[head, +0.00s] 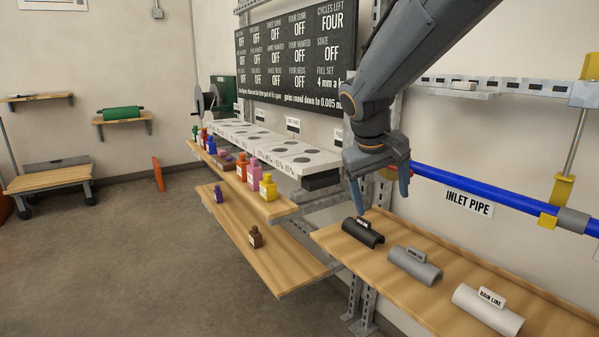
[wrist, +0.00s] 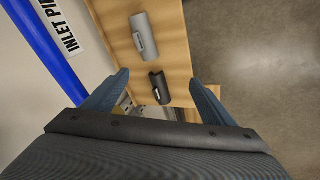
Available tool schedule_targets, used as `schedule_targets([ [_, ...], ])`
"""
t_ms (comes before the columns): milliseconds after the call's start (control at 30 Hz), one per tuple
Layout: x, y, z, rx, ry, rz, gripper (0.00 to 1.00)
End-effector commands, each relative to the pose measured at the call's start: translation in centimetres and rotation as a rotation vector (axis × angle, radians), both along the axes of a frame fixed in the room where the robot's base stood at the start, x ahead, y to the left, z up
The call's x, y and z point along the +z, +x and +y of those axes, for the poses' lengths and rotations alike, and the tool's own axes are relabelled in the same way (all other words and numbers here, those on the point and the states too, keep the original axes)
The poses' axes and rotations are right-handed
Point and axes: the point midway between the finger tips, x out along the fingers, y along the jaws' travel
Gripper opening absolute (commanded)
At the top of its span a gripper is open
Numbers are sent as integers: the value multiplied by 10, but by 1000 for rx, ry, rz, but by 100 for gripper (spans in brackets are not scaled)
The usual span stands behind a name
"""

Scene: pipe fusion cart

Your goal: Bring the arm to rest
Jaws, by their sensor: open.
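My gripper (head: 378,188) hangs from my grey arm at the right of centre in the head view, fingers pointing down. It is in the air above the far left end of the shelf (head: 455,262) with the pipe pieces. In the wrist view my gripper (wrist: 162,95) shows two blue fingers spread wide apart with nothing held between them. A black half-pipe piece (wrist: 158,87) shows beyond the gap between the fingers, on the shelf and apart from them. It also shows in the head view (head: 362,232).
A grey half-pipe (head: 414,266) and a light one (head: 487,309) lie along the same shelf. The blue inlet pipe (head: 480,193) runs along the wall close by. The floor at left is mostly free.

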Motion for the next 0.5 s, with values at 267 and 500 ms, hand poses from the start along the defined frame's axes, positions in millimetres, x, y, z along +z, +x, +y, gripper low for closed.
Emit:
schedule_targets([
  [267, -81, -131, -10, -84, 181, 179, 78],
  [500, -120, -222, -8, -170, 294, 262, 78],
])
